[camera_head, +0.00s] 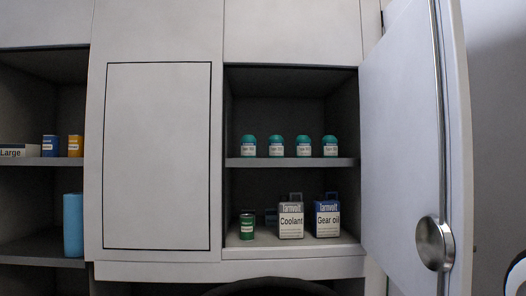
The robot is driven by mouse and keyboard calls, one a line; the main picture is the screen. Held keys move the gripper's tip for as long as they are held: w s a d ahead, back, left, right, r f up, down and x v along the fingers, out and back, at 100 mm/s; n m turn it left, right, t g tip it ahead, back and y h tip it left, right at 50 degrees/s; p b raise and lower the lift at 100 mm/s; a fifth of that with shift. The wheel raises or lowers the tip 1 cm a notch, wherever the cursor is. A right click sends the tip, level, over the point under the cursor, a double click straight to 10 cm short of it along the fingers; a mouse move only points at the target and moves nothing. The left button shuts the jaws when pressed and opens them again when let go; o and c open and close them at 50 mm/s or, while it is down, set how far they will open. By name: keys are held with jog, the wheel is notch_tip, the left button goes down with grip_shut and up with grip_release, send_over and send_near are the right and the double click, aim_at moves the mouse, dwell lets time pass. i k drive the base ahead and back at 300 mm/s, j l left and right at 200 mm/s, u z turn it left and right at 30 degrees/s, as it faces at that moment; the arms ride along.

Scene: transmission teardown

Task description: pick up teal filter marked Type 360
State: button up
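Several teal filters with white labels stand upright in a row on the upper shelf of the open cabinet. From left to right they are the first filter (248,146), the second (276,146), the third (303,146) and the last (330,146). Their labels seem to read "Type" and a number, but the digits are too small to read, so I cannot tell which is Type 360. The filters stand apart with small gaps between them. My gripper does not show in this view.
The cabinet door (405,140) stands open at the right. Left shelves hold boxes (49,146) and a blue cylinder (73,225).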

aim_at(248, 142)
jog(key=i+j, duration=1)
jog(key=i, duration=0.2)
